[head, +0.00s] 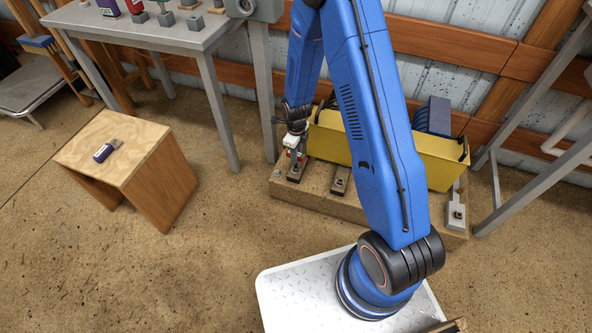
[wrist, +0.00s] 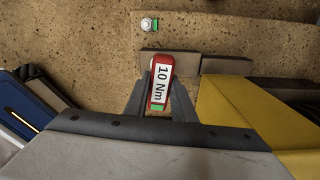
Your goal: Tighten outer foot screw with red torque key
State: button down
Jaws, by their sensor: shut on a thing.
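The red torque key (wrist: 161,83), with a white "10 Nm" label and a small green patch, is between the two fingers of my gripper (wrist: 160,98) in the wrist view. My gripper (head: 297,147) is shut on it. In the head view a bit of the red key (head: 301,156) shows just above a dark foot plate (head: 296,172) of the yellow machine. The same dark foot plate (wrist: 222,64) lies beyond the key in the wrist view. The key's lower end and any screw under it are hidden, so I cannot tell whether they touch.
A bolt (wrist: 149,24) with a green mark sits in the concrete slab (wrist: 265,40). The yellow housing (head: 330,137) stands close right of my gripper. Another foot (head: 340,181) is to its right. A wooden stool (head: 125,150) with a small dark box (head: 105,151) stands left. Floor between is clear.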

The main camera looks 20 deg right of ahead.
jog(key=shift+r, duration=1.55)
jog(key=shift+r, duration=2)
jog(key=n, duration=0.6)
jog(key=shift+n, duration=0.4)
